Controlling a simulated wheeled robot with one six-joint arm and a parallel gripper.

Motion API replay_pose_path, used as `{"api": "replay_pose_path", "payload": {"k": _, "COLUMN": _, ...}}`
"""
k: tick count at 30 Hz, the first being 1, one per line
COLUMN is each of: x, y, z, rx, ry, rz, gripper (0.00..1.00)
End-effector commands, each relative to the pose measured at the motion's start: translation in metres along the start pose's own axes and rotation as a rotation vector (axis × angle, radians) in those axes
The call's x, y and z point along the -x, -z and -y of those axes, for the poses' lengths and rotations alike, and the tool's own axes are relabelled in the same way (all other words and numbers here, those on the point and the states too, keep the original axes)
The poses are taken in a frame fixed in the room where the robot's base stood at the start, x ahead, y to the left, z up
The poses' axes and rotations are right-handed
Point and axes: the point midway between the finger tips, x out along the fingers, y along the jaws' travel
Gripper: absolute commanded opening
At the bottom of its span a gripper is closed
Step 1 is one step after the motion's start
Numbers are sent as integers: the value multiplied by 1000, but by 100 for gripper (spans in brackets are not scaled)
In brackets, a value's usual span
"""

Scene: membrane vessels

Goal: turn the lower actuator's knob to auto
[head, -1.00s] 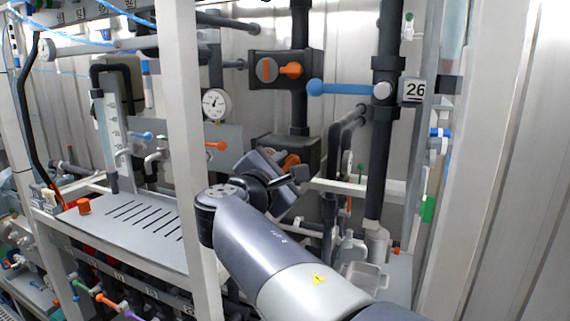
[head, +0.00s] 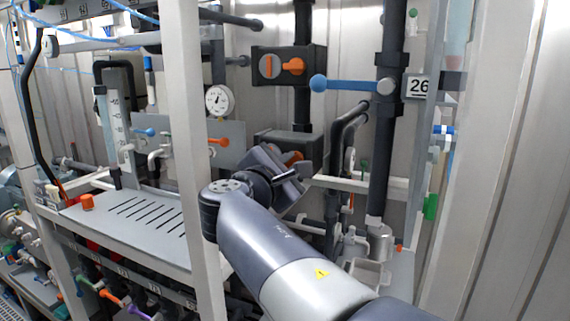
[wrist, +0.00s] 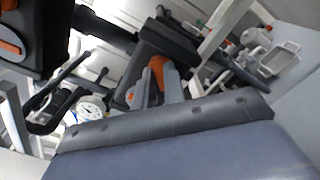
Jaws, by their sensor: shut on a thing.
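The lower actuator is a dark box (head: 275,139) on the black vertical pipe, partly hidden by my gripper. Its orange knob (head: 294,157) shows just above the gripper. In the wrist view the lower actuator (wrist: 172,43) is at the top middle, and its orange knob (wrist: 157,66) sits between the two grey fingers. My gripper (wrist: 157,88) is shut on this knob. In the head view my gripper (head: 292,172) is in front of the box, and its fingertips are mostly hidden. The knob's markings cannot be read.
The upper actuator (head: 264,66), with its own orange knob (head: 293,66), is directly above. A blue-ended lever (head: 345,85) reaches left from a dark pipe at the right. A white frame post (head: 186,140) stands left of my arm. A gauge (head: 219,100) is behind it.

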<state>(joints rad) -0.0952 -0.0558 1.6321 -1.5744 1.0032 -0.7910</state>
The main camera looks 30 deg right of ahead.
Motion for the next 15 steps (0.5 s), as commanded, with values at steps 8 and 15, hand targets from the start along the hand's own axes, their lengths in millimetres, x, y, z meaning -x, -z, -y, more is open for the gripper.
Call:
{"api": "replay_pose_path", "payload": {"k": 8, "x": 0, "y": 3, "z": 4, "rx": -97, "ry": 0, "rz": 0, "gripper": 0}}
{"api": "replay_pose_path", "payload": {"k": 15, "x": 0, "y": 5, "z": 6, "rx": -282, "ry": -1, "rz": 1, "gripper": 0}}
